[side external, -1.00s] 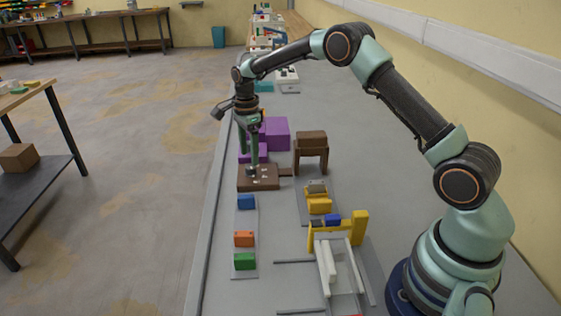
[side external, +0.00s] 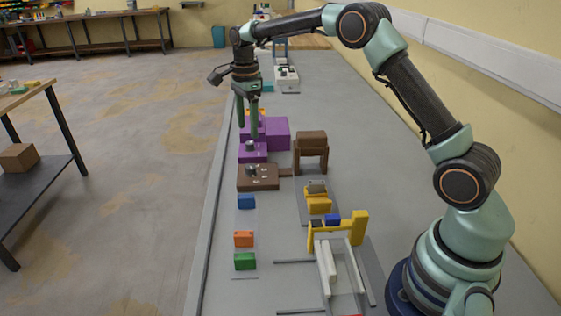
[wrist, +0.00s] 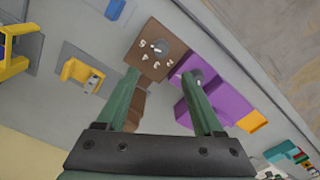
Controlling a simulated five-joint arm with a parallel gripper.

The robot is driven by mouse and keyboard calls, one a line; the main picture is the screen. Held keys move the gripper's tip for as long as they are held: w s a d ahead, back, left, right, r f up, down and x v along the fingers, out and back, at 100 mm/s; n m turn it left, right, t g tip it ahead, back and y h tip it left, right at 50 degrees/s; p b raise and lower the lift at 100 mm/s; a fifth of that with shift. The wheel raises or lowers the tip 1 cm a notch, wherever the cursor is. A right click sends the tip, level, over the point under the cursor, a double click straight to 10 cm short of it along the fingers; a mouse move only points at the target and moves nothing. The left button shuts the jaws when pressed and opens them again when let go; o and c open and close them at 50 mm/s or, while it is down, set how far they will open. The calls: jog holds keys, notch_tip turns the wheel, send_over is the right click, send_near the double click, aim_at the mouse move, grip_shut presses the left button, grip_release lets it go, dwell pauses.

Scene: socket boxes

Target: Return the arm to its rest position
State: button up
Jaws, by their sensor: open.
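My gripper (side external: 250,138) hangs from the raised arm above the bench, with its fingers pointing down. It also shows in the wrist view (wrist: 168,82), where its two green fingers are spread with nothing between them. In the side view the fingers are in front of the purple box (side external: 277,134), above the brown box (side external: 262,184). The brown box carries a dark knob (wrist: 160,46) with pale marks around it. A second knob shows on the purple box in the wrist view (wrist: 230,103). My gripper appears clear of both boxes.
A brown stand (side external: 312,141) is right of the brown box. Blue (side external: 246,202), orange (side external: 244,239) and green (side external: 245,262) blocks lie in a row nearer the camera. A yellow frame (side external: 359,229) stands at the right. Open space lies above the boxes.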

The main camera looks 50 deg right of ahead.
jog(key=s+a+r+n+t, duration=0.3)
jog(key=s+r+n, duration=0.7)
jog(key=s+r, duration=0.1)
jog(key=s+a+f+n+t, duration=0.2)
jog(key=s+n, duration=0.8)
jog(key=s, duration=0.4)
jog(key=shift+s+n, duration=0.15)
jog(key=shift+n, duration=0.15)
